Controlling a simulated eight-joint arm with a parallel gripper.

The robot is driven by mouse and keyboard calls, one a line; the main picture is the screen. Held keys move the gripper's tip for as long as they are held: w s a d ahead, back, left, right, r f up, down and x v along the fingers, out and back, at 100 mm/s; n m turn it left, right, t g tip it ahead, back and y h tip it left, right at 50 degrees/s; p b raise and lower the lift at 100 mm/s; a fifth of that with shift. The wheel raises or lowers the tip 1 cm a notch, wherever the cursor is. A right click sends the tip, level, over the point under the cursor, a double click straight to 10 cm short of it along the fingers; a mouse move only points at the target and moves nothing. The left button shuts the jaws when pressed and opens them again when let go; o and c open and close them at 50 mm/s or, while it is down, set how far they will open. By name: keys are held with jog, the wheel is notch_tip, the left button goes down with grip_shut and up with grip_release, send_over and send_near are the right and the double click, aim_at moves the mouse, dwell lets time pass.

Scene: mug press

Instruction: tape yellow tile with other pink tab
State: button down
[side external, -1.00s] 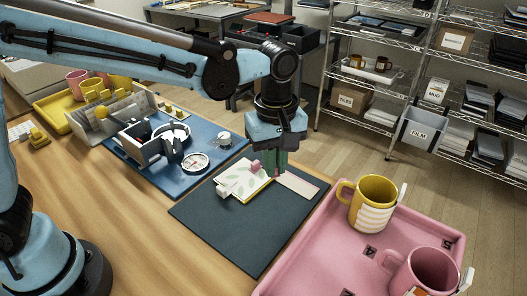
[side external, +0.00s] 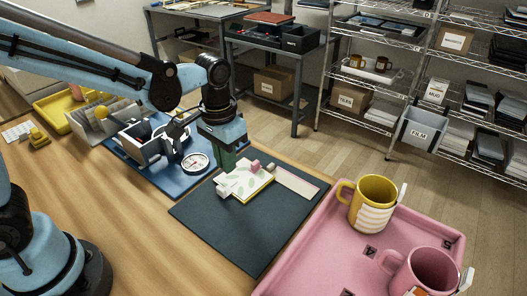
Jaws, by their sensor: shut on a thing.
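The yellow-edged tile (side external: 243,181), pale with a leaf pattern, lies on the dark mat (side external: 243,232). A small pink tab (side external: 255,165) sits at its far edge. A pale, pinkish block (side external: 224,194) sits at its near left end. My gripper (side external: 222,164) points down over the tile's far left side, near the gap between the dark mat and the blue board. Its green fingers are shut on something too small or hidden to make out. Whether the fingers touch the tile cannot be told.
A pink-edged strip (side external: 297,182) lies right of the tile. The pink tray (side external: 300,270) holds a yellow mug (side external: 372,203) and a pink mug (side external: 425,272). The blue board (side external: 165,180) carries a white dial (side external: 195,163) and a grey fixture. The near mat is clear.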

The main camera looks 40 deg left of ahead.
aim_at(229, 189)
jog(key=shift+f, duration=2.5)
jog(key=shift+f, duration=0.45)
jog(key=c, duration=1.1)
grip_release()
jog(key=shift+r, duration=0.15)
jog(key=r, duration=1.1)
jog(key=shift+s+r, duration=0.2)
jog(key=shift+r, duration=0.2)
jog(key=s+a+n+t, duration=0.1)
jog(key=s+a+t, duration=0.5)
jog(key=a, duration=0.1)
jog(key=shift+s+t, duration=0.2)
jog(key=shift+t, duration=0.2)
